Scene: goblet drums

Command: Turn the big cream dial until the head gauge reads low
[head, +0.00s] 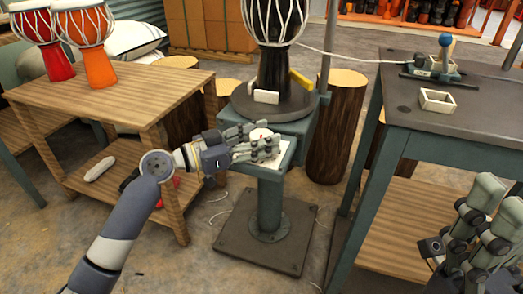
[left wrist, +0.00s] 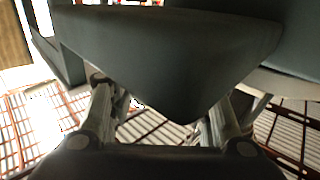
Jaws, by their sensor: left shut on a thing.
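The cream dial (head: 262,134), a pale round knob with a small red mark, sits on a light panel at the front of the drum stand. My left gripper (head: 262,144) reaches in from the left with its fingers around the dial and shut on it, hiding much of it. In the left wrist view a dark wedge-shaped part fills the middle between the fingers, and the dial cannot be made out there. My right gripper (head: 487,215) is at the lower right, empty, with its fingers apart. I cannot make out a gauge reading.
A goblet drum (head: 275,65) stands on the dark round top of the teal stand (head: 270,200). A wooden table (head: 120,95) with red and orange drums is at the left. A dark-topped bench (head: 470,110) with a small cream frame (head: 437,101) is at the right.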

